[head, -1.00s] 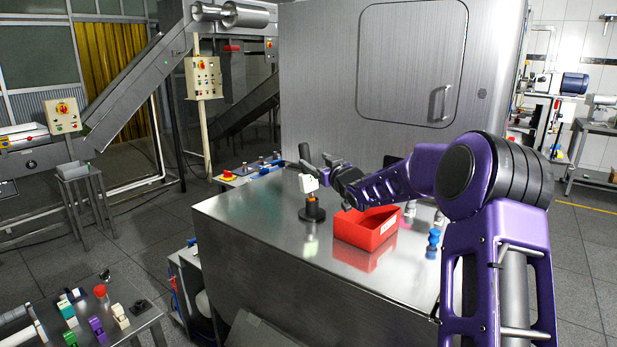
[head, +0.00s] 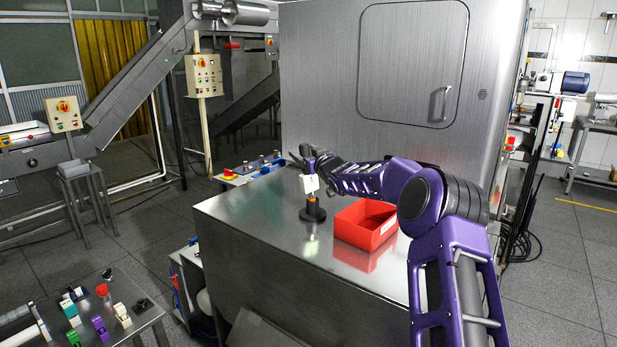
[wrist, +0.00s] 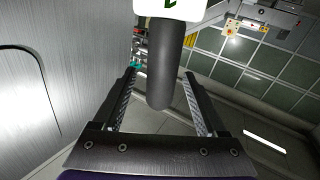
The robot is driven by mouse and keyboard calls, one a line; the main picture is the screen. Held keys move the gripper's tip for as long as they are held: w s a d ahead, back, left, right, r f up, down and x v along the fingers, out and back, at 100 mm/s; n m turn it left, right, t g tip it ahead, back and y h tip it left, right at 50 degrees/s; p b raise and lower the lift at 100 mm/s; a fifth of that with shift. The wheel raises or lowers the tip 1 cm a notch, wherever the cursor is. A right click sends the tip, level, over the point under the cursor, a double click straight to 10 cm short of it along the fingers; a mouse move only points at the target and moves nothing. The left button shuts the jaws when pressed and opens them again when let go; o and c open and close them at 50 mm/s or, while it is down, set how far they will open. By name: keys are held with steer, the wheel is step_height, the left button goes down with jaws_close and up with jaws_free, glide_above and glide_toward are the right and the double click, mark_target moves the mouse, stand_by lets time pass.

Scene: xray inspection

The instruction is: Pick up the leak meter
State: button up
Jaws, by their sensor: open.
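The leak meter, which I take to be the device with a white head (head: 309,184), is upright on a round black stand (head: 313,214) with an orange part, on the steel table (head: 255,225). My gripper (head: 313,160) is at its upper end, partly behind the white head. In the wrist view, the meter's dark round handle (wrist: 160,85) lies between the two fingers of my open gripper (wrist: 160,72), with a gap on both sides. Its white head (wrist: 170,8) with a green mark is cut off by the top edge.
A red open box (head: 350,237) stands on the table, right of the stand. A large steel cabinet (head: 330,90) rises close behind. A control panel with knobs (head: 250,172) is at the table's back left. The table's left front is clear.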

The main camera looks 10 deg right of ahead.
jaws_close()
stand_by(0.3)
stand_by(1.1)
